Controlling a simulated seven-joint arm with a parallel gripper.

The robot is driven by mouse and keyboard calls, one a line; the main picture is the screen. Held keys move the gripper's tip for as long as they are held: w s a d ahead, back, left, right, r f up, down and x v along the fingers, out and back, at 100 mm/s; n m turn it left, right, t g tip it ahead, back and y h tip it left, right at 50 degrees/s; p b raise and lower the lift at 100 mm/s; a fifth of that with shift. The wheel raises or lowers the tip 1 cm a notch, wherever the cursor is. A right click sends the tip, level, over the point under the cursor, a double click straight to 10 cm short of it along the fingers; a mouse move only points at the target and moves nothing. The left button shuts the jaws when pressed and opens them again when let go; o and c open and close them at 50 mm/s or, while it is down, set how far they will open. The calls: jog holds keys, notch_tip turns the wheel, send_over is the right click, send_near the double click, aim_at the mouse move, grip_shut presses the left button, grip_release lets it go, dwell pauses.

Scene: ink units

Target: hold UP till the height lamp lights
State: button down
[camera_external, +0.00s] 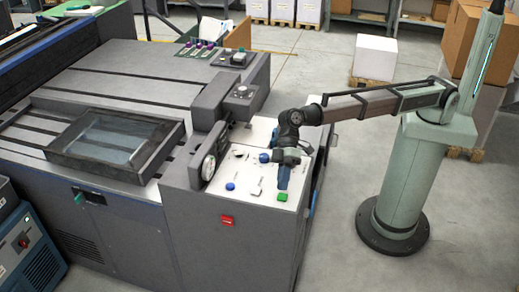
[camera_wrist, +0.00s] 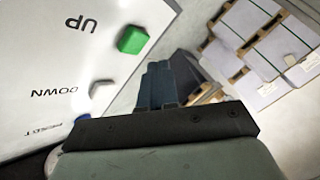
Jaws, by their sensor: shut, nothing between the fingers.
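The green button (camera_external: 282,196) sits on the white control panel near its front right corner. In the wrist view the green button (camera_wrist: 132,40) is beside the printed word UP. My gripper (camera_external: 282,186) is shut and empty, pointing down close to the green button. In the wrist view its fingertips (camera_wrist: 158,66) appear to the right of and below the button, with a gap in the picture. A white button (camera_wrist: 101,88) is by DOWN and a blue button (camera_wrist: 82,118) is near RESET. I cannot make out which part is the height lamp, or whether it is lit.
A round gauge (camera_external: 209,167) and a grey upright housing (camera_external: 210,105) stand left of the panel. Another blue knob (camera_external: 264,157) is behind my gripper. A red switch (camera_external: 228,220) is on the machine's front. Open floor lies right of the panel.

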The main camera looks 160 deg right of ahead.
aim_at(283, 194)
jog(key=shift+f, duration=0.7)
jog(key=shift+f, duration=0.1)
dwell(1.6)
jog(key=shift+f, duration=0.3)
jog(key=shift+f, duration=0.45)
dwell(1.5)
jog(key=shift+r, duration=0.9)
jog(key=shift+r, duration=0.1)
jog(key=shift+r, duration=2.4)
